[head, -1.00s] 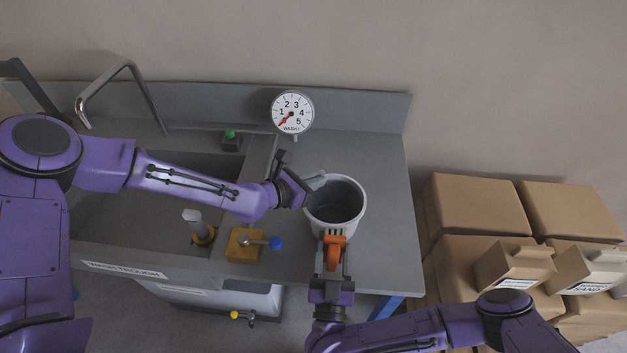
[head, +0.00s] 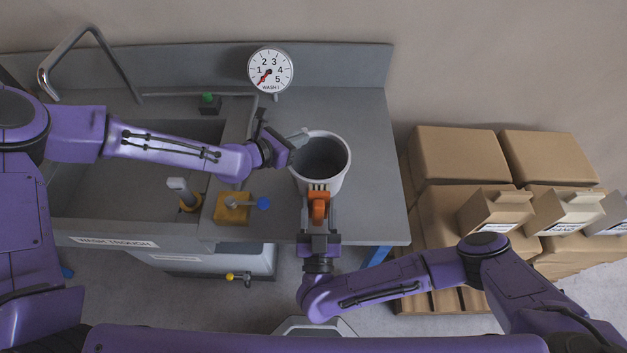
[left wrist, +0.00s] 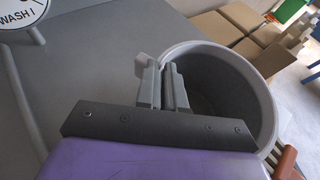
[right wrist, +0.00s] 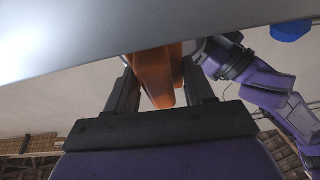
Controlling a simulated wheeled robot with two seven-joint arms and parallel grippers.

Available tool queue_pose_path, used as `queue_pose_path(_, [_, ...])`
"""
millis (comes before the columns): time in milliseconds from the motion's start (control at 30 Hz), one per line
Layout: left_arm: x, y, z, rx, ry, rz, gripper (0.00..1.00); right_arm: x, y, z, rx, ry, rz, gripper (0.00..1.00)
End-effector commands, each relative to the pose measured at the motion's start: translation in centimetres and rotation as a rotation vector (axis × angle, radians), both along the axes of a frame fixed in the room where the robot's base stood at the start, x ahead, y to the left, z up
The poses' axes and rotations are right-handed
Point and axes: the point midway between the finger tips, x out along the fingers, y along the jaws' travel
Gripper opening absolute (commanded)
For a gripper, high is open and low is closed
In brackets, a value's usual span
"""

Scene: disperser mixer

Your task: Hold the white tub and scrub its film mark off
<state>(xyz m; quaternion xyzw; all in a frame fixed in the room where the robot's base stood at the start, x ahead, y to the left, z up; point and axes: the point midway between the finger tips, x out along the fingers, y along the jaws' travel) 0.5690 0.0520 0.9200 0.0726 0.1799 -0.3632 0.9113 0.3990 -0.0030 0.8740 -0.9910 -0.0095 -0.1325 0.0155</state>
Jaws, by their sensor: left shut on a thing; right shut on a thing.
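The white tub (head: 340,178) stands upright on the grey bench; it also shows in the left wrist view (left wrist: 265,95). My left gripper (head: 293,140) is at the tub's left rim, shut on a light grey lug there; its closed fingers show in the left wrist view (left wrist: 167,88). My right gripper (head: 319,212) is shut on an orange-handled tool (head: 318,206), which also shows between its fingers in the right wrist view (right wrist: 158,78). The tool's head is against or very close to the tub's front wall; contact cannot be told. No film mark is visible.
A wash trough (head: 110,190) with a spout lies left. A dial gauge (head: 271,70) stands behind the tub. A yellow block with a blue-knobbed lever (head: 233,208) is left of my right gripper. Cardboard boxes (head: 455,155) stack at the right. Bench right of the tub is clear.

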Motion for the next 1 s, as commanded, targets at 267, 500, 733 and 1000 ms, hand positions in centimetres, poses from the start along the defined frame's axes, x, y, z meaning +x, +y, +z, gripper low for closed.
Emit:
queue_pose_path(267, [-0.3,0.1,-0.6,0.006,0.011,-0.004,0.0,0.0,0.1,0.0,0.0,0.0,0.0,0.2])
queue_pose_path(500, [-0.3,0.0,-0.6,0.006,0.012,-0.004,0.0,0.2,0.0,0.0,-0.001,-0.001,0.0,0.2])
queue_pose_path(733, [-0.4,0.0,-0.6,0.006,0.012,-0.005,0.0,0.2,0.0,0.3,0.0,0.0,-0.001,0.2])
queue_pose_path(1000, [-0.4,0.0,-0.7,0.007,0.013,-0.005,0.0,0.1,0.0,2.1,0.001,0.0,-0.001,0.2])
